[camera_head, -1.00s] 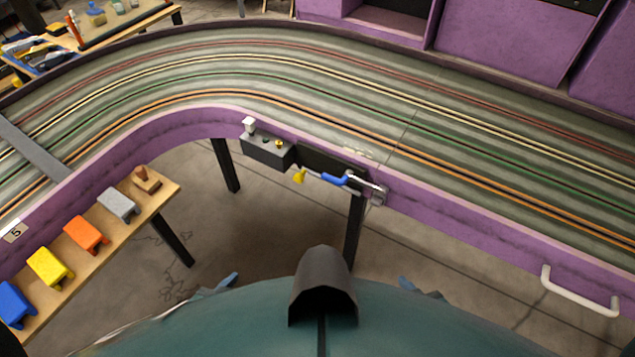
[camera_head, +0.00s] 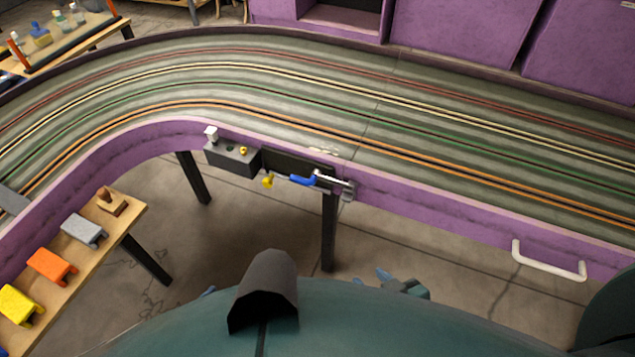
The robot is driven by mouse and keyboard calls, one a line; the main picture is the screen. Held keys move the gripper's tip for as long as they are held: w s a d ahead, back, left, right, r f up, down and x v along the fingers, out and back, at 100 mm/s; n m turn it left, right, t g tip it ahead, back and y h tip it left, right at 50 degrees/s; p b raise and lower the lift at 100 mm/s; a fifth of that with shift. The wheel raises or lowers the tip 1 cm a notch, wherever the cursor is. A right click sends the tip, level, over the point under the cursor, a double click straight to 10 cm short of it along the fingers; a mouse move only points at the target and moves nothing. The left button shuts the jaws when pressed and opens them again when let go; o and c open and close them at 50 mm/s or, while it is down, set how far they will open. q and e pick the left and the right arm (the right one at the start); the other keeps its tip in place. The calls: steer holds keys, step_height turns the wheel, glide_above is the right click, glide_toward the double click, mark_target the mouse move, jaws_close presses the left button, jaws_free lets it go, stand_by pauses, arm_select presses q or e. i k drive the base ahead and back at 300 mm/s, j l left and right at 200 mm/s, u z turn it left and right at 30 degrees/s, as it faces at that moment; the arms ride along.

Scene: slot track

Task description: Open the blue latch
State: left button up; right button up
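The blue latch (camera_head: 302,180) is a blue sleeve on a thin metal rod on the purple track wall. The rod runs from a yellow end piece (camera_head: 267,181) at the left to a metal bracket (camera_head: 348,190) at the right. My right gripper (camera_head: 405,287) shows only in part beyond my teal body, below and right of the latch and apart from it. Its fingertips are too small to read. Only a small blue-grey bit of what seems to be my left gripper (camera_head: 208,291) shows; the rest is hidden.
A dark box (camera_head: 232,158) with small knobs sits left of the latch on the wall. A white handle (camera_head: 549,264) is on the wall at right. A wooden shelf (camera_head: 130,222) with coloured blocks stands at left. A black table leg (camera_head: 328,235) is below the latch.

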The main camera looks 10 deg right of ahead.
mark_target(316, 175)
steer(key=i+j+z, duration=0.1)
steer(key=j+z, duration=0.35)
steer(key=j, duration=0.95)
